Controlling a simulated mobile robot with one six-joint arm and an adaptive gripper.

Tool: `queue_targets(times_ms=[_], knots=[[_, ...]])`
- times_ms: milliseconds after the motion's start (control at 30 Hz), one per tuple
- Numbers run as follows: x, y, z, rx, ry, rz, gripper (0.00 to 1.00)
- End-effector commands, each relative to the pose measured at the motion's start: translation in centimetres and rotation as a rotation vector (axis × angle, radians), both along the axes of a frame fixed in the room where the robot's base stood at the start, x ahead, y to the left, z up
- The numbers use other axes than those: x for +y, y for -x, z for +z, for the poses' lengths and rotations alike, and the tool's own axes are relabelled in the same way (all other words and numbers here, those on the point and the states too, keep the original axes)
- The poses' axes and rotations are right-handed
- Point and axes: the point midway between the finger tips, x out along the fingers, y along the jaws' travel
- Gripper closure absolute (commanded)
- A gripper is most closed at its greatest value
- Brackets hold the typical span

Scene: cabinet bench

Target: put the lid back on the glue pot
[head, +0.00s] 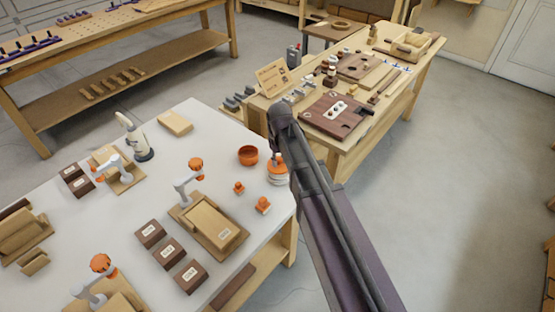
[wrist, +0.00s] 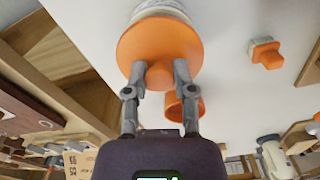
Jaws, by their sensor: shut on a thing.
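The orange lid (wrist: 150,45) is a round disc with a knob, held by the knob between the fingertips of my gripper (wrist: 160,72) in the wrist view. The white glue pot (wrist: 160,7) shows just beyond the lid's far edge. In the head view the lid (head: 275,162) is over the pot (head: 278,181) near the right edge of the white table. They look lined up or nearly so. I cannot tell whether the lid rests on the rim. My arm hides part of both and most of my gripper in the head view.
An orange bowl (head: 248,155) stands close by on the white table (head: 215,142). Small orange pieces (head: 263,205) lie in front of the pot. A wooden block on a board (head: 218,228) is to the left.

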Motion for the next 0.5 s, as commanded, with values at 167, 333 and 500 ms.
queue_targets(times_ms=[167, 333, 500], knots=[[-0.04, 0.0, -1.13, 0.0, 0.0, 0.0, 0.91], [-0.04, -0.01, -1.43, 0.0, 0.0, -0.001, 0.91], [-0.07, -0.01, -1.44, 0.0, 0.0, -0.001, 0.91]])
